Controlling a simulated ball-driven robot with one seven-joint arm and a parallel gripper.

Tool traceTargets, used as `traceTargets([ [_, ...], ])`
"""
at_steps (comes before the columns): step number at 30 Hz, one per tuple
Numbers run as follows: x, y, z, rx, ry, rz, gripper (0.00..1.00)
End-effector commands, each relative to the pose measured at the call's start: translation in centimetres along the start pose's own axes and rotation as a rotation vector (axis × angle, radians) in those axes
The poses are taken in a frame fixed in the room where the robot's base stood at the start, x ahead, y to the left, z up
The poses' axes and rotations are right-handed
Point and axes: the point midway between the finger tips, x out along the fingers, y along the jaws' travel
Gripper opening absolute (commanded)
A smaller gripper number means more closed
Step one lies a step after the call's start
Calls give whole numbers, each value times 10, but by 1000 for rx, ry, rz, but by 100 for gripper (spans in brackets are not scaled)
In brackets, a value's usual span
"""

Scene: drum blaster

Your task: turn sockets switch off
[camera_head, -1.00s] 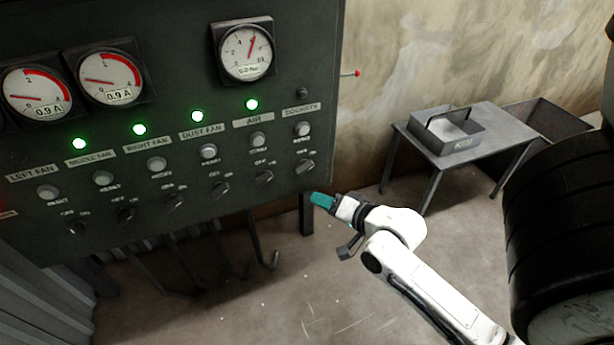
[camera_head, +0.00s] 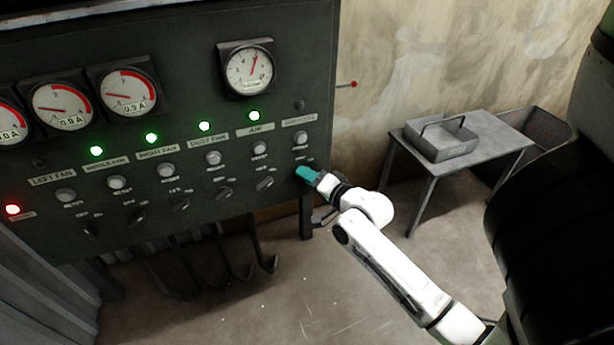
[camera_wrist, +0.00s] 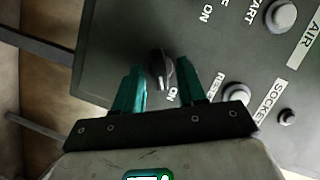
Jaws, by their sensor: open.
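The sockets switch (camera_wrist: 161,70) is a dark rotary knob on the panel. In the wrist view it sits between the tips of my gripper (camera_wrist: 161,80), one teal finger on each side. The fingers are apart, and contact with the knob cannot be made out. An "ON" mark (camera_wrist: 173,95) shows beside the knob. The sockets label (camera_wrist: 268,105) is at the right. In the head view my gripper (camera_head: 306,174) is at the panel's lower right, below the sockets label (camera_head: 299,121), and mostly hides the switch.
The dark control panel (camera_head: 200,60) carries gauges, several lit green lamps, a red lamp (camera_head: 12,210) and a row of other knobs. The lamp above the sockets label (camera_head: 300,104) is unlit. A metal table (camera_head: 480,150) with a tray (camera_head: 442,143) stands right. Dark tyres (camera_head: 540,215) are at far right.

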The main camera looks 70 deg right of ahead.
Motion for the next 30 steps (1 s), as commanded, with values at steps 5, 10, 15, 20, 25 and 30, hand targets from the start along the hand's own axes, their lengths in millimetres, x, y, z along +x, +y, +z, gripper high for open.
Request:
traceTargets([
  [5,10,0,1,2,-1,0,40],
  [10,11,0,1,2,-1,0,40],
  [15,11,0,1,2,-1,1,40],
  [20,11,0,1,1,0,1,25],
  [25,11,0,1,1,0,1,9],
  [30,11,0,0,0,0,2,2],
])
